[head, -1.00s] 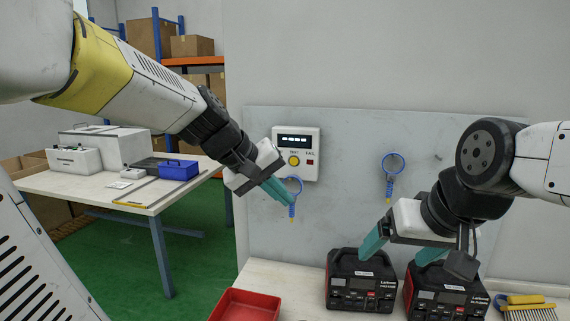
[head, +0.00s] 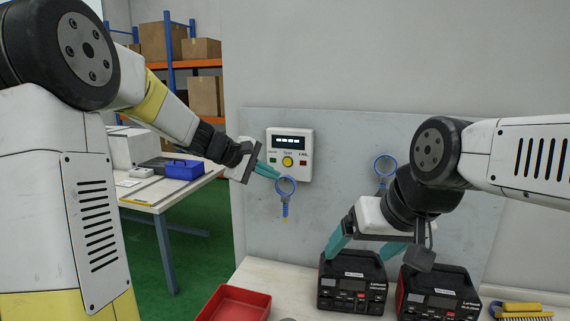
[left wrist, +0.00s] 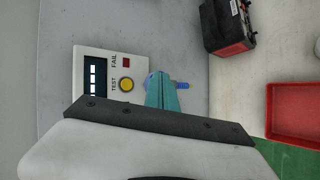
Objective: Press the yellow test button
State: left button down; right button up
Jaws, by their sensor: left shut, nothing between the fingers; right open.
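The yellow test button (head: 287,161) is on the white test box (head: 305,166) mounted on the grey wall panel. It also shows in the left wrist view (left wrist: 127,85), beside the word TEST and near a red square marked FAIL. My left gripper (head: 278,175) is shut and empty, its teal fingers just below and left of the button in the head view. In the left wrist view its fingertips (left wrist: 160,76) appear beside the box's edge. I cannot tell whether they touch anything. My right gripper (head: 372,256) is open, over the black power stations.
Two black and red power stations (head: 351,288) stand on the bench, with a red tray (head: 236,303) to their left and a brush (head: 522,309) at right. Blue rings hang on the panel, one (head: 286,186) right by my left fingertips and another (head: 385,165) farther right.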

pick_arm(q)
jog(key=shift+w+d, duration=0.45)
jog(key=shift+w, duration=0.95)
jog(key=shift+w+d, duration=0.5)
jog(key=shift+w, duration=0.85)
jog(key=shift+w+d, duration=0.45)
jog(key=shift+w, duration=0.95)
jog(key=shift+w, duration=0.15)
jog(key=shift+w+d, duration=0.1)
jog(key=shift+w, duration=0.15)
jog(key=shift+w+d, duration=0.1)
jog(key=shift+w, duration=0.25)
jog(key=shift+s, duration=0.1)
jog(key=shift+s+a, duration=0.25)
jog(key=shift+s, duration=0.4)
jog(key=shift+s+a, duration=0.25)
jog(key=shift+s, duration=0.55)
jog(key=shift+s+a, duration=0.25)
jog(key=shift+s, duration=0.55)
jog(key=shift+s+a, duration=0.25)
jog(key=shift+s, duration=0.55)
